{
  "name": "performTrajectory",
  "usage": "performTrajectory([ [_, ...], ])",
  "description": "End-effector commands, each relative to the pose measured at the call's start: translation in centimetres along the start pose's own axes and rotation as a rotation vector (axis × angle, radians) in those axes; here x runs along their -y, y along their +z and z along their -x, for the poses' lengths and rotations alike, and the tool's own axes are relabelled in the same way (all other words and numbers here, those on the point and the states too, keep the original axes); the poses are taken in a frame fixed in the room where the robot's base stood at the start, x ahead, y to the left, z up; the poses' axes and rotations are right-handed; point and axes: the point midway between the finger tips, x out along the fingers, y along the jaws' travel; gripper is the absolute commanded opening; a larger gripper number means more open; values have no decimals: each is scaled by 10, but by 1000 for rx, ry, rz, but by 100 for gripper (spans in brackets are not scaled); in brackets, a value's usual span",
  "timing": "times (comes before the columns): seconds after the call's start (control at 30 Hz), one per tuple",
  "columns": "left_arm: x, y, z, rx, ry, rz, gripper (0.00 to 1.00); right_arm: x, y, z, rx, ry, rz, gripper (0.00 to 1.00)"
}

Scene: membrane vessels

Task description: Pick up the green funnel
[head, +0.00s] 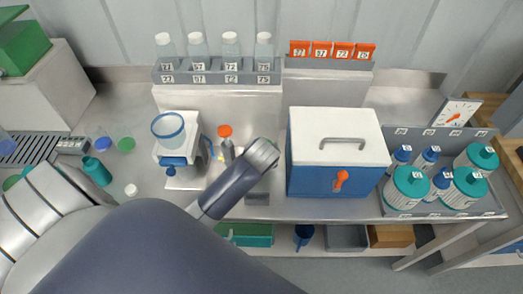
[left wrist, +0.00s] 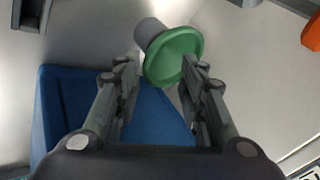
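In the left wrist view a green, round-rimmed piece (left wrist: 176,58) with a grey cylindrical part behind it looks like the green funnel. It lies at the far end of my left gripper (left wrist: 160,68), whose two fingers are apart, with the piece at and just beyond the tips. The right fingertip overlaps its rim; I cannot tell whether they touch. In the head view I cannot make out the green funnel or my left gripper's fingers; my arm covers much of the front. My right gripper is not in view.
A blue object (left wrist: 65,115) lies beneath my left fingers. In the head view a blue-and-white box (head: 330,180) stands on the bench, right of a small apparatus (head: 178,145). Teal-lidded vessels (head: 408,187) crowd the right tray. A blue funnel (head: 303,236) and a green bin (head: 250,236) show below the bench.

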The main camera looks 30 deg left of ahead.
Motion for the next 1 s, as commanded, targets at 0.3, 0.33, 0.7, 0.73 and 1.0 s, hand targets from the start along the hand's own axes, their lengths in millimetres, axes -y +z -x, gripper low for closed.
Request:
performTrajectory([
  [0.3, -4, -1, -25, 2, 2, 0, 37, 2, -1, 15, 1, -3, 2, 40],
  [0.33, -5, -2, -28, 2, 2, 0, 37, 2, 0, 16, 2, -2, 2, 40],
  [0.7, -6, -1, -53, -1, 1, 1, 37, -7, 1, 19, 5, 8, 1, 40],
  [0.73, -6, -1, -53, -1, 1, 1, 37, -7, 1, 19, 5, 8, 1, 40],
  [1.0, -6, -1, -53, -1, 1, 0, 6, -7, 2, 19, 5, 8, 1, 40],
])
